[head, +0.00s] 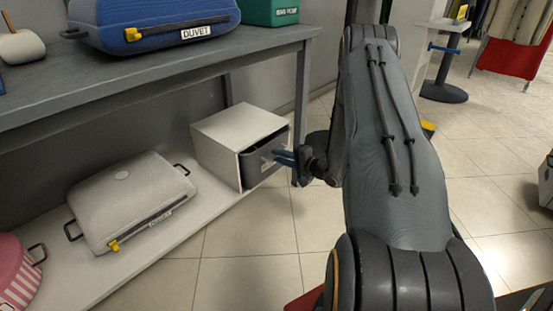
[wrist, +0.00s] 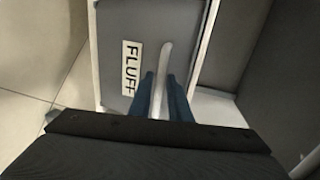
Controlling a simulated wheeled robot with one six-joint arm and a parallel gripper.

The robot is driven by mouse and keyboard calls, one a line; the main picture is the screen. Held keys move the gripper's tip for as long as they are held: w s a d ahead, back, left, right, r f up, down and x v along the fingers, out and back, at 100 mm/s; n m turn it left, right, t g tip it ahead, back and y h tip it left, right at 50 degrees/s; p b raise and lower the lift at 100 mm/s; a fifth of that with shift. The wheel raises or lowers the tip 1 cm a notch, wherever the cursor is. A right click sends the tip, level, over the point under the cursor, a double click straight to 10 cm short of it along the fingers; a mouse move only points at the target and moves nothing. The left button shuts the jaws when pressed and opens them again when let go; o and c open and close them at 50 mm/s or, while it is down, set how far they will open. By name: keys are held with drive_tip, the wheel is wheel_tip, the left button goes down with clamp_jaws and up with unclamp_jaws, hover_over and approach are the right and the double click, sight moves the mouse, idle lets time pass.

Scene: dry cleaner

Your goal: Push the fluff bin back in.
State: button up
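The fluff bin (head: 262,157) is a dark grey drawer in a white box-shaped housing (head: 223,140) on the low shelf. It stands partly out of the housing. In the wrist view, its grey front (wrist: 183,35) carries a white FLUFF label (wrist: 131,68) and a pale upright handle (wrist: 164,62). My gripper (head: 272,156) is at the bin's front. Its two blue fingers (wrist: 160,88) lie close on either side of the handle and look shut on it. The finger contact itself is hard to see.
A grey duvet case (head: 130,195) lies on the white low shelf (head: 165,240), left of the housing. A table (head: 200,58) with a blue duvet case (head: 150,22) and a green box (head: 271,10) stands above. Tiled floor (head: 245,240) in front is clear.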

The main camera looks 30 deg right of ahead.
sight(269, 151)
drive_tip(key=shift+w+a+f, duration=0.1)
drive_tip(key=shift+w+a, duration=0.1)
drive_tip(key=shift+w, duration=0.45)
clamp_jaws()
drive_tip(key=shift+r+x, duration=0.2)
drive_tip(key=shift+x, duration=0.75)
drive_tip(key=shift+r+x, duration=0.2)
drive_tip(key=shift+x, duration=0.75)
drive_tip(key=shift+w, duration=0.25)
unclamp_jaws()
drive_tip(key=shift+a, duration=0.2)
drive_tip(key=p+v, duration=0.2)
drive_tip(key=v, duration=0.5)
drive_tip(key=shift+s+d+p, duration=0.2)
drive_tip(key=shift+s+p, duration=0.1)
drive_tip(key=shift+s, duration=0.1)
